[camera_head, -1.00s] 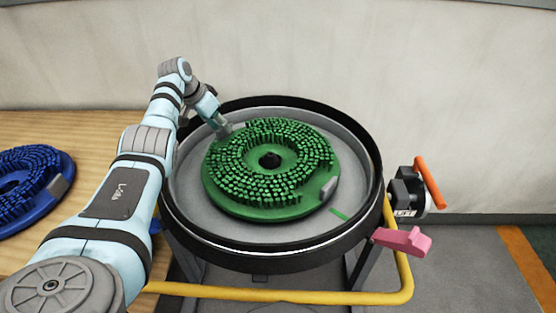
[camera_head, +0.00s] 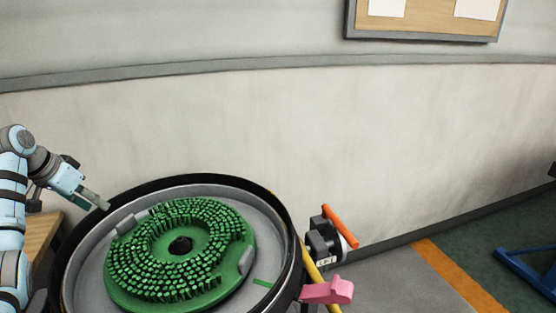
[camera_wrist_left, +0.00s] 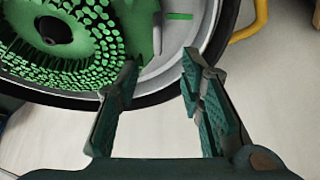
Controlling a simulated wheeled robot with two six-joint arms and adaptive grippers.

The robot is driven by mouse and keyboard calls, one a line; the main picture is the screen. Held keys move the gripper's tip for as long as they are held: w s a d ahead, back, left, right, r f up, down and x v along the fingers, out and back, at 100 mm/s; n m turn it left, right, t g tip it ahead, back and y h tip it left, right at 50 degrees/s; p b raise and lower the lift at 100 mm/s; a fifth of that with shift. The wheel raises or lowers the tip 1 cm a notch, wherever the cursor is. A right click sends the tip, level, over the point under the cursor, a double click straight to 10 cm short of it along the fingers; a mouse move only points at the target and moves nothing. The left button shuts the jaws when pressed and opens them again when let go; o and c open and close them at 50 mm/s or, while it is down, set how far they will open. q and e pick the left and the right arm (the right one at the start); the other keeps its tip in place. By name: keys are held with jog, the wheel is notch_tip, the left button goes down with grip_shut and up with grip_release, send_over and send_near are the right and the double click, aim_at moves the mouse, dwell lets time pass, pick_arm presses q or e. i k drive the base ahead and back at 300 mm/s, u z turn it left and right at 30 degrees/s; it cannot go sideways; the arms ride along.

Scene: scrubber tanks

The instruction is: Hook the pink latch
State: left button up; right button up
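The pink latch (camera_head: 328,290) sticks out to the right from the outer side of the round tank, low in the head view. It does not show in the left wrist view. The green brush (camera_head: 180,255) lies inside the tank (camera_head: 262,212), bristles up; it also shows in the left wrist view (camera_wrist_left: 75,55). My left gripper (camera_head: 103,205) is over the tank's far left rim, close to the brush's grey tab and well left of the latch. In the left wrist view its fingers (camera_wrist_left: 160,72) are apart with nothing between them. My right gripper is not in view.
A black lift unit with an orange handle (camera_head: 340,226) stands right of the tank, above the latch. A yellow rail (camera_head: 312,262) runs beside the tank. A wooden table edge (camera_head: 42,232) is at left. The wall is behind; open floor lies at right.

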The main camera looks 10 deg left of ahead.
aim_at(338, 291)
jog(key=k, duration=1.5)
